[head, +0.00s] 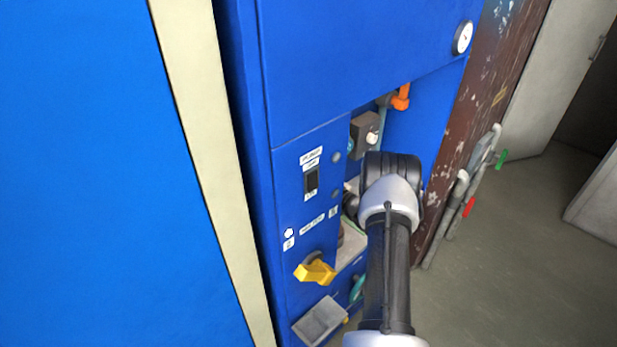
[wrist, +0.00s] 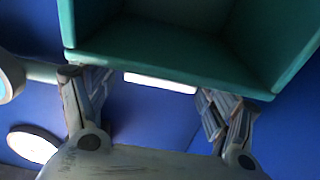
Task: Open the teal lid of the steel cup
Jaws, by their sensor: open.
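In the wrist view, a large teal, box-like piece (wrist: 150,45) with a hollow inside fills the top. I cannot tell whether it is the teal lid. My gripper (wrist: 155,92) is open below it in the picture, fingers spread apart. The fingertips lie close to its lower edge; contact cannot be told. Nothing is visibly held between them. In the head view, my arm hides the gripper and part of the blue cabinet's recess. I cannot make out the steel cup for certain in either view.
The blue cabinet (head: 300,150) has a yellow handle (head: 315,270), a grey tray (head: 320,321) and an orange part (head: 401,97) in its recess. A round gauge (head: 462,38) is at upper right. Pipes (head: 480,165) stand right of my arm. Open floor (head: 520,250) lies at right.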

